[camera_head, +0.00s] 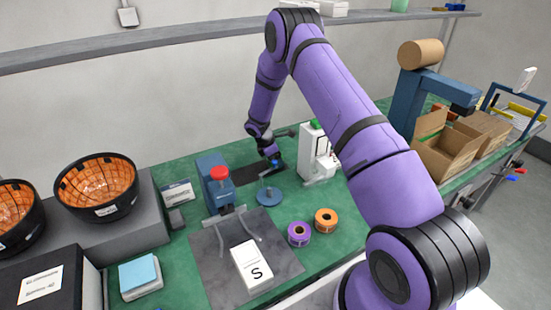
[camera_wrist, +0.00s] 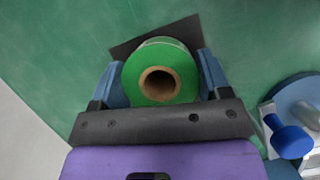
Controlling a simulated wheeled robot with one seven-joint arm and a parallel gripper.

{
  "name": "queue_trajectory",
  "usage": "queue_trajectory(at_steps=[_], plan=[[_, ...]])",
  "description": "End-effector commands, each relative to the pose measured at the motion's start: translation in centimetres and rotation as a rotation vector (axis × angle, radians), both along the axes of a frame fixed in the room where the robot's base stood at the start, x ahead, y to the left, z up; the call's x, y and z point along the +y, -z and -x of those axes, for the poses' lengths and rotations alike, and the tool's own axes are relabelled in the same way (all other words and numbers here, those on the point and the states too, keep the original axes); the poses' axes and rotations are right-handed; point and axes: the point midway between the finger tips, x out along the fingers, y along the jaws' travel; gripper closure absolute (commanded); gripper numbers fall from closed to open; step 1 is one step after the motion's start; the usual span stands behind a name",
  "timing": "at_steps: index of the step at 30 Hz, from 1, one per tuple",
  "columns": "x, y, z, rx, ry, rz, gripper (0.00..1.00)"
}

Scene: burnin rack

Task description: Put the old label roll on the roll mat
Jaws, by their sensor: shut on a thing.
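The label roll, green with a brown cardboard core (camera_wrist: 160,85), sits between the two blue fingers of my gripper (camera_wrist: 160,82) in the wrist view. My gripper is shut on it. The dark roll mat (camera_wrist: 180,33) shows behind and around the roll on the green bench. The roll overlaps the mat in this view; whether it touches it cannot be told. In the head view my gripper (camera_head: 273,162) is low over the back of the bench, with the dark mat (camera_head: 243,174) around it. The roll is not clearly visible there.
A blue round stand (camera_head: 269,196) is close in front of my gripper. A white machine (camera_head: 309,148) stands just right, a blue press with a red knob (camera_head: 219,173) left. A purple roll (camera_head: 299,234) and an orange roll (camera_head: 326,220) lie nearer the front.

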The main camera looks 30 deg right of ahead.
Motion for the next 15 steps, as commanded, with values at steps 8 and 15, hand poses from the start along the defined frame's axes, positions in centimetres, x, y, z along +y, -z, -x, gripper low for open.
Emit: queue_trajectory(at_steps=[8,15], plan=[[0.0,0.29,0.03,0.001,0.0,0.0,0.13],[0.0,0.27,0.03,0.001,0.0,0.0,0.04]])
